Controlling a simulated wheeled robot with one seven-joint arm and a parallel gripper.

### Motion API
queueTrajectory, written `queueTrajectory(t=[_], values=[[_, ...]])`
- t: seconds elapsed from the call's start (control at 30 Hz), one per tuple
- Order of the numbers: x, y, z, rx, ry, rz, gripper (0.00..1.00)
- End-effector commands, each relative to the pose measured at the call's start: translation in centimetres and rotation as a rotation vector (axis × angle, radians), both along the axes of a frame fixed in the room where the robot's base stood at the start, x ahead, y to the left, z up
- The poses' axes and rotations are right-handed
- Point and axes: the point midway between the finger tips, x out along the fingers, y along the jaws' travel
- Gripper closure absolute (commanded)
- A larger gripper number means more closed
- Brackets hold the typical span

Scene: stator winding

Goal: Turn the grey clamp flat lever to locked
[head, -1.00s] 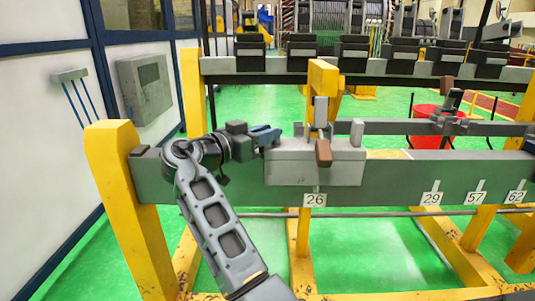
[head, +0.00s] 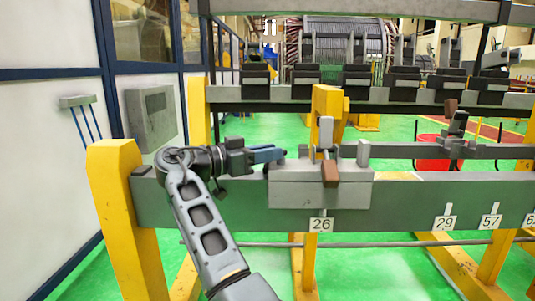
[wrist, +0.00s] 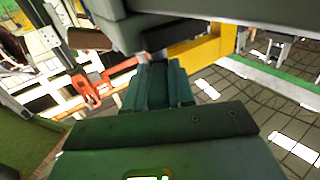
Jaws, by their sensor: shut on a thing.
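The grey clamp (head: 320,193) is a block on the grey beam above label 26. A lever with a brown end (head: 330,173) hangs at its front, and small grey uprights stand on its top. My gripper (head: 284,154) comes in from the left, level, with blue fingertips at the clamp's upper left end, beside a small grey upright. In the wrist view, my dark fingers (wrist: 158,85) are close together. What lies between them is hidden. The brown end (wrist: 90,39) shows there to the upper left, apart from the fingers.
A yellow post (head: 328,105) stands right behind the clamp. A yellow frame post (head: 118,200) stands at left, near a wall with a grey box (head: 150,117).

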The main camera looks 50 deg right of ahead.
Motion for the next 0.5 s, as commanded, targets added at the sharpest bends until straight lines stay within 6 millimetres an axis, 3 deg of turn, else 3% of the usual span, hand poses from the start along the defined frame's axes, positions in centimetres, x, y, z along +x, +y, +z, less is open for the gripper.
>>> queueTrajectory(t=[0.23, 0.5], values=[[0.03, 0.02, 0.0, 0.0, 0.0, 0.002, 0.55], [0.09, 0.2, 0.01, 0.0, 0.0, 0.002, 0.55]])
